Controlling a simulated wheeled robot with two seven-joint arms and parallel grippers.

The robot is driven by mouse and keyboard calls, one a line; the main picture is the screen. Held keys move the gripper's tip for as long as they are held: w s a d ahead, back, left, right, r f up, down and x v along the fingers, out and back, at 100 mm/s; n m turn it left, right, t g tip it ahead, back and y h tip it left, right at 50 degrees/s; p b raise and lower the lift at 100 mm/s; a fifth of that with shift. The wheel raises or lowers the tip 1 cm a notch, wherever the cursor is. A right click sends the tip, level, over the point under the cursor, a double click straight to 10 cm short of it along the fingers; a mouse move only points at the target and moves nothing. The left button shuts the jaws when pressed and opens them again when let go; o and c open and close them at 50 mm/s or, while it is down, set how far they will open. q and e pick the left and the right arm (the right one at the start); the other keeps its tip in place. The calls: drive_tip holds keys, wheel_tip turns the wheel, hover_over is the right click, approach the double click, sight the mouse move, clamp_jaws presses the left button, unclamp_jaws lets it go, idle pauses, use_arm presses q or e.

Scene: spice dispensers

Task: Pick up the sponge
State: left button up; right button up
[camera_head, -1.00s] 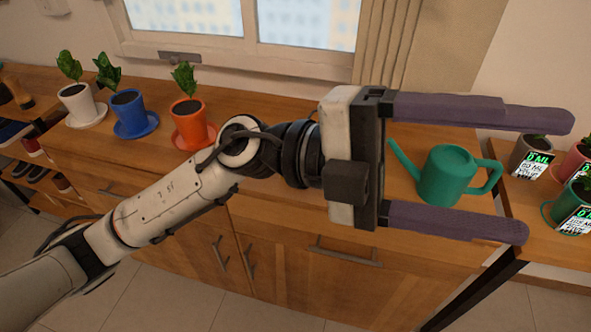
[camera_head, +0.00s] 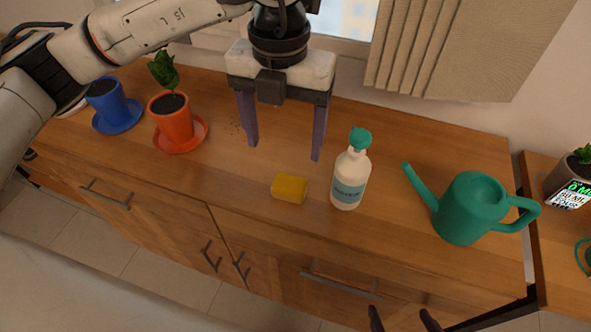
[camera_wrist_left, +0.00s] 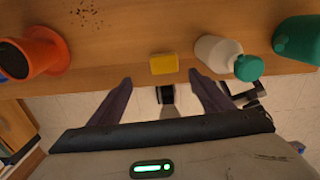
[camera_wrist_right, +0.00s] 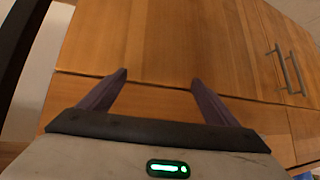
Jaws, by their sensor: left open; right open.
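The yellow sponge (camera_head: 289,188) lies on the wooden counter, just left of a white bottle. In the left wrist view the sponge (camera_wrist_left: 164,64) shows beyond and between my fingertips. My left gripper (camera_head: 283,152) is open and empty, its fingers pointing down above the counter, behind the sponge in the head view and apart from it. My right gripper (camera_head: 404,318) shows only its fingertips at the bottom edge of the head view. In the right wrist view it (camera_wrist_right: 158,78) is open and empty, facing wooden cabinet fronts.
The white bottle with green cap (camera_head: 350,172) stands close to the sponge's right. A green watering can (camera_head: 468,208) stands further right. An orange pot (camera_head: 171,120) and a blue pot (camera_head: 108,101) are at left. Brown specks (camera_head: 238,128) lie near the left finger.

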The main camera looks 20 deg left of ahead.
sight(289, 185)
use_arm(q)
drive_tip(key=f, duration=0.4)
drive_tip(key=shift+s, duration=0.25)
drive_tip(key=f, duration=0.3)
drive_tip(key=d+f, duration=0.1)
drive_tip(key=f, duration=0.1)
drive_tip(key=shift+s+f+p, duration=0.15)
drive_tip(key=shift+f+p, duration=0.2)
drive_tip(key=shift+p, duration=0.05)
drive_tip(key=shift+c, duration=0.5)
drive_tip(key=c, duration=1)
